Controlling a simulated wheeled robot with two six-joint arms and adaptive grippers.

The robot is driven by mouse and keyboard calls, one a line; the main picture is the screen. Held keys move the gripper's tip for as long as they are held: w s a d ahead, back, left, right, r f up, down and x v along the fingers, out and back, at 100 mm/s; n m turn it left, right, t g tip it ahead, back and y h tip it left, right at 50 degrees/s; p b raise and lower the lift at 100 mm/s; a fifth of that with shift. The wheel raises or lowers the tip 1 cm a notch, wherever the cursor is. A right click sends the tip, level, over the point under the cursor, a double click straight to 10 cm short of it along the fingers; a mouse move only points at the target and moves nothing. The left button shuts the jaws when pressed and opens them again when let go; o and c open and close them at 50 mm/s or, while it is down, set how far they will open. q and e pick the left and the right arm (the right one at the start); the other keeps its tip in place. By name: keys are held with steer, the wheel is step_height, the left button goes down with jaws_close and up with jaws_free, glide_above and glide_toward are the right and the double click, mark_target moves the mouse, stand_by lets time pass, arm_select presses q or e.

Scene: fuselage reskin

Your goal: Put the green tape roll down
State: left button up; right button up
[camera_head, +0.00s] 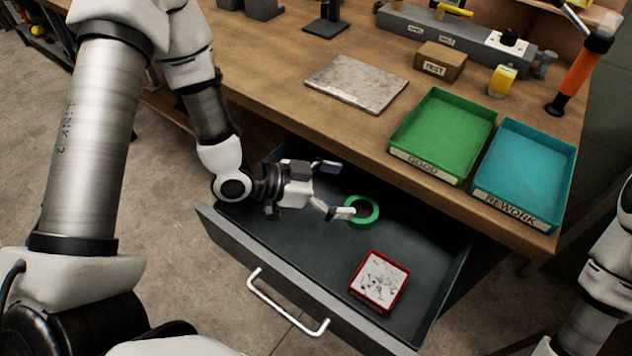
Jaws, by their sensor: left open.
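The green tape roll (374,215) lies in the open drawer (310,232) under the workbench, toward its back middle. My left gripper (340,188) is open over the drawer, just left of the roll. Its lower finger overlaps the roll's left edge in the picture; I cannot tell whether they touch. The upper finger is apart from the roll. My right arm shows only in part at the right edge, and its gripper is not in view.
A red-rimmed box (379,281) sits near the drawer's front. On the workbench (290,50) are a green GOOD tray (440,132), a teal REWORK tray (524,172), a grey plate (356,83) and a TEST box (440,62). The drawer's left part is clear.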

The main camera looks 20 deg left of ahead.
arm_select(q)
steer(key=p+v, duration=0.1)
steer(key=v, duration=0.5)
steer(key=shift+s, duration=0.15)
steer(key=shift+a+r, duration=0.1)
steer(key=shift+r, duration=0.1)
